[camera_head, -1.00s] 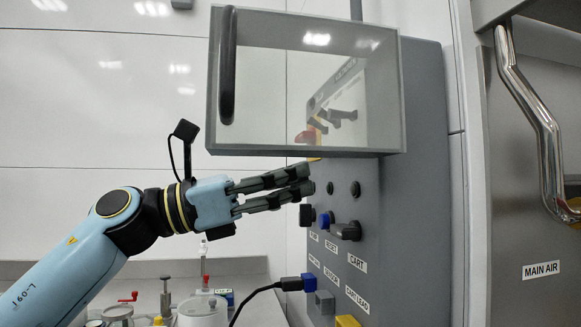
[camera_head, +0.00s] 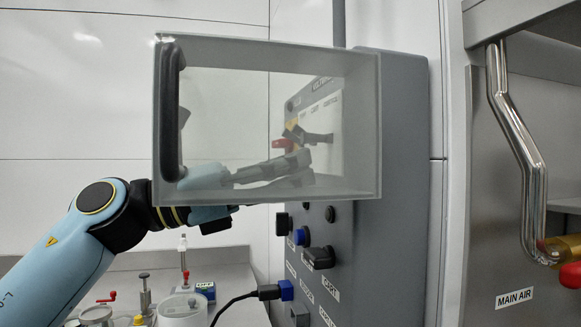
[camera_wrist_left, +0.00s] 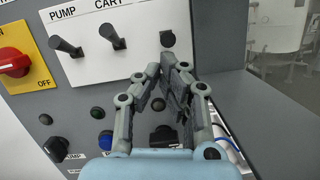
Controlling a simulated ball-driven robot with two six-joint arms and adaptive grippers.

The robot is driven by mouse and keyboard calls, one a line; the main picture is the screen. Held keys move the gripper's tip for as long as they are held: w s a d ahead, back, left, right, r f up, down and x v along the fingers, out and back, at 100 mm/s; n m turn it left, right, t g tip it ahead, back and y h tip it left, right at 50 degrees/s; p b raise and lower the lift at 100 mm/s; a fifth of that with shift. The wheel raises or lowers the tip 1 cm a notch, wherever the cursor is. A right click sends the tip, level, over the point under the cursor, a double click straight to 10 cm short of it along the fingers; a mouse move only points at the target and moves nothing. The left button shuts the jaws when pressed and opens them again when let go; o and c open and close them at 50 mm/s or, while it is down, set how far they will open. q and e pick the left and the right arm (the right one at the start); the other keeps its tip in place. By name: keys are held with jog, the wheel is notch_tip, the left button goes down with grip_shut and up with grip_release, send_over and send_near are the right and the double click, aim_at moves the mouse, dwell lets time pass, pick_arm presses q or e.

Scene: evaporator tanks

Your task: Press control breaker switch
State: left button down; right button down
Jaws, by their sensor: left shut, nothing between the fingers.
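A row of black lever switches sits on a white plate on the grey panel. In the left wrist view I see the PUMP lever (camera_wrist_left: 66,47), the CART lever (camera_wrist_left: 112,36) and a third lever (camera_wrist_left: 168,38) to their right, whose label is out of frame. In the head view, black levers (camera_head: 318,137) show through the clear cover (camera_head: 230,110). My left gripper (camera_head: 308,162) is behind this cover, near the panel below the levers. In the wrist view its shut, empty fingers (camera_wrist_left: 168,62) are just below the third lever; contact cannot be told. My right gripper is not in view.
A red rotary knob (camera_wrist_left: 14,62) on a yellow plate sits left of the levers. Below are a blue button (camera_wrist_left: 105,140) and black knobs (camera_head: 318,257). A cable plug (camera_head: 270,292) sticks out lower down. A metal door handle (camera_head: 520,150) stands right.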

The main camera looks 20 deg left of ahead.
pick_arm(q)
jog(key=shift+s+a+r+g+y+p, duration=0.15)
jog(key=shift+r+g+y+p, duration=0.3)
jog(key=shift+p, duration=0.55)
jog(key=shift+a+r+g+y+p, duration=0.1)
jog(key=shift+g+y+p, duration=0.15)
jog(key=shift+y+p, duration=0.55)
jog(key=shift+p, duration=0.3)
jog(key=shift+a+r, duration=0.1)
jog(key=shift+r, duration=0.05)
jog(key=shift+s+a+r, duration=0.1)
jog(key=shift+r, duration=0.15)
jog(key=shift+s+a+r+b, duration=0.1)
jog(key=shift+r+b, duration=0.35)
jog(key=shift+b, duration=0.2)
jog(key=shift+r, duration=0.1)
